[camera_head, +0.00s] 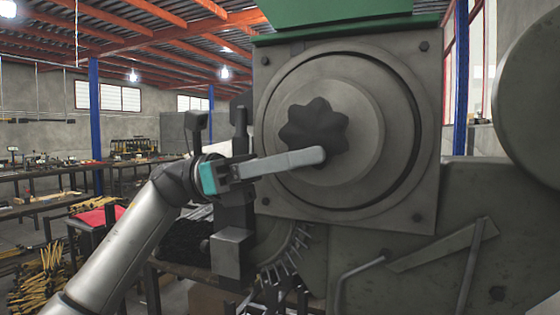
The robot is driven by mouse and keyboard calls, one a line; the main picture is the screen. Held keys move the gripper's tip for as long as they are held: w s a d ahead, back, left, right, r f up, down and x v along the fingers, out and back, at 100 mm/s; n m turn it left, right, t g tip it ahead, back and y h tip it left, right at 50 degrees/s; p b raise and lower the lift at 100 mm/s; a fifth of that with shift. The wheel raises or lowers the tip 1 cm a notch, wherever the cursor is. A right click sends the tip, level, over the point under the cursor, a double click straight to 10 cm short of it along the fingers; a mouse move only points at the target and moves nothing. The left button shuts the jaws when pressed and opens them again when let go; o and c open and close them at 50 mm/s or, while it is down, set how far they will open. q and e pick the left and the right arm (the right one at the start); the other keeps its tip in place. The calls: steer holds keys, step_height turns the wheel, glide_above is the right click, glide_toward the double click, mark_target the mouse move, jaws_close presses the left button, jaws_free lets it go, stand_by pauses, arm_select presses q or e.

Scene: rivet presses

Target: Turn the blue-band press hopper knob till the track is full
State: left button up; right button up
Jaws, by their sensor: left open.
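The hopper knob (315,122) is dark, lobed and star-shaped, at the centre of a round grey hopper face (370,125) on a square bolted plate. My left gripper (318,156) comes in from the left, its light grey finger reaching across the face. The fingertip overlaps the lower edge of the knob; I cannot tell whether it touches. The gripper is open, with one finger hiding the other. A curved track (290,255) with several thin pins shows below the face; its lower end is cut off. No blue band shows on the press. My right gripper is out of view.
A green housing (340,12) sits above the hopper face. The grey press body (470,250) with a large round wheel (535,95) fills the right side. Workbenches (60,172) and yellow parts (40,275) stand at the left, behind my arm.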

arm_select(q)
steer(key=v, duration=1.5)
steer(key=shift+a, duration=0.1)
